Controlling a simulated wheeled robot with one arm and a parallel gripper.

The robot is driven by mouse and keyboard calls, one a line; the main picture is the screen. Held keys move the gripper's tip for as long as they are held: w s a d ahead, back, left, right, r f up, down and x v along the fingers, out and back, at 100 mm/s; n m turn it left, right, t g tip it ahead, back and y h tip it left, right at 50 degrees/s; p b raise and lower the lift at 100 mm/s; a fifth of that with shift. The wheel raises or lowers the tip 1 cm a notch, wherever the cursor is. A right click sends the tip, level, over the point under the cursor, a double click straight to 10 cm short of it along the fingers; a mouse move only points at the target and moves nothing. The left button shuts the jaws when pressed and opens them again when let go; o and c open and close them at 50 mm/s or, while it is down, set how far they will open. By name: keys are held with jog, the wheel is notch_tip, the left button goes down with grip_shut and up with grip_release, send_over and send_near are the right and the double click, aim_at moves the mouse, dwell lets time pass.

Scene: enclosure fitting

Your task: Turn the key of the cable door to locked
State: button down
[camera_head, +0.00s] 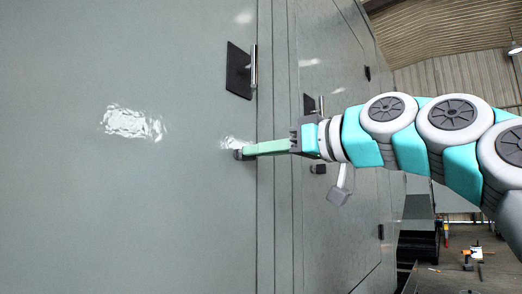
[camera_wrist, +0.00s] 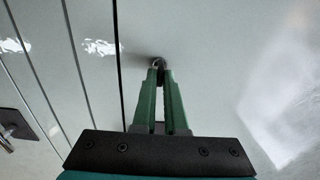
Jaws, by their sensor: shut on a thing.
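My gripper (camera_head: 246,151) reaches from the right to the grey-green enclosure door (camera_head: 130,210). In the wrist view its two green fingers (camera_wrist: 159,78) come together at their tips on a small dark key (camera_wrist: 158,62) at the door face, next to a dark vertical seam. The fingers are shut on the key and hide most of it. In the head view only a dark round piece shows at the fingertips. I cannot tell which way the key is turned.
A black plate with a metal handle (camera_head: 239,70) is on the door above my gripper. Further panels with handles (camera_head: 309,104) continue to the right. A dark knob (camera_head: 318,169) sits below my wrist. Tools (camera_head: 474,254) lie at the lower right.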

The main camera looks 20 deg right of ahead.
jog(key=shift+d+f+m+p, duration=0.1)
jog(key=shift+m+p, duration=7)
jog(key=shift+m, duration=1.9)
jog(key=shift+w+f, duration=0.1)
jog(key=c, duration=1)
grip_release()
jog(key=shift+o, duration=0.2)
jog(key=shift+d, duration=0.1)
